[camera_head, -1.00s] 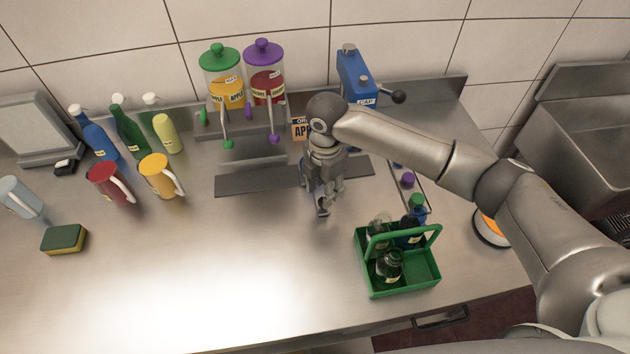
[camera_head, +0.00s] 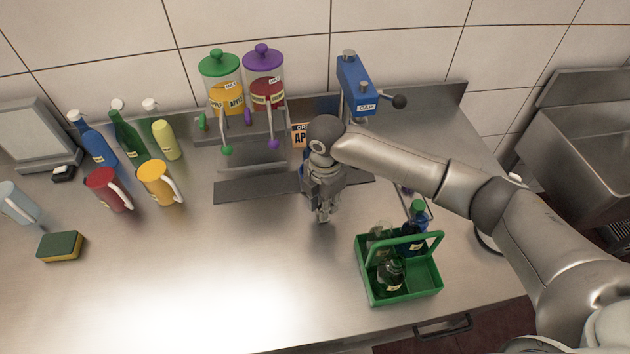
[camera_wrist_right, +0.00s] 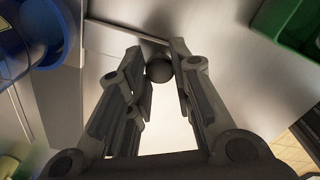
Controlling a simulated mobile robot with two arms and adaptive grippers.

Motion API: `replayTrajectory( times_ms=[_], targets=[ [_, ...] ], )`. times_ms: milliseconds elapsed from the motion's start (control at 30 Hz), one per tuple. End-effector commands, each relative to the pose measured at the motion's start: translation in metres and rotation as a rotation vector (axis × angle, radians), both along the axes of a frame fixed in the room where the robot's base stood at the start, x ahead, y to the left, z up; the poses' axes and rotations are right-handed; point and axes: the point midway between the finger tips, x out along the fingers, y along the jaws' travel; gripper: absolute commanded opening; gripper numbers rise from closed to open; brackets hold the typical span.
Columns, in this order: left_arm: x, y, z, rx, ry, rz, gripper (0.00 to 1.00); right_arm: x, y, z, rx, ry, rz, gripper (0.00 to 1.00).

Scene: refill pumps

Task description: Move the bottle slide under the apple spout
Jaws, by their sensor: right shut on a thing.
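The apple dispenser (camera_head: 222,95) has a green lid and yellow juice, with its spout lever ending in a green tip (camera_head: 227,150). The dark slide rail (camera_head: 245,189) runs along the counter in front of the dispensers. My right gripper (camera_head: 323,216) is low at the front of the rail's right part, right of the apple spout. In the right wrist view its fingers (camera_wrist_right: 158,65) are shut on a dark round knob (camera_wrist_right: 159,69). A blue round thing (camera_wrist_right: 28,35) is beside them at upper left. My gripper hides most of the slide in the head view. My left gripper is out of view.
A purple-lidded dispenser (camera_head: 264,90) stands right of the apple one. A blue capping press (camera_head: 355,88) is behind my arm. A green crate with bottles (camera_head: 437,283) stands front right. Mugs and bottles stand at left. The front middle of the counter is clear.

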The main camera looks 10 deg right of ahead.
Motion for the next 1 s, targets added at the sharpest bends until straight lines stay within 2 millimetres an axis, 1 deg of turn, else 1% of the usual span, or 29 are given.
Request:
replayTrajectory(
  times_ms=[700, 1000],
  targets=[
    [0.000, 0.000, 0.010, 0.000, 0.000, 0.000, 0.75, 0.000, 0.054, 0.001, 0.002, -0.001, 0.001, 0.06],
    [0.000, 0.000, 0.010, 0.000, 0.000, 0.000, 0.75, 0.001, 0.064, 0.000, 0.001, -0.002, 0.001, 0.06]
  ],
)
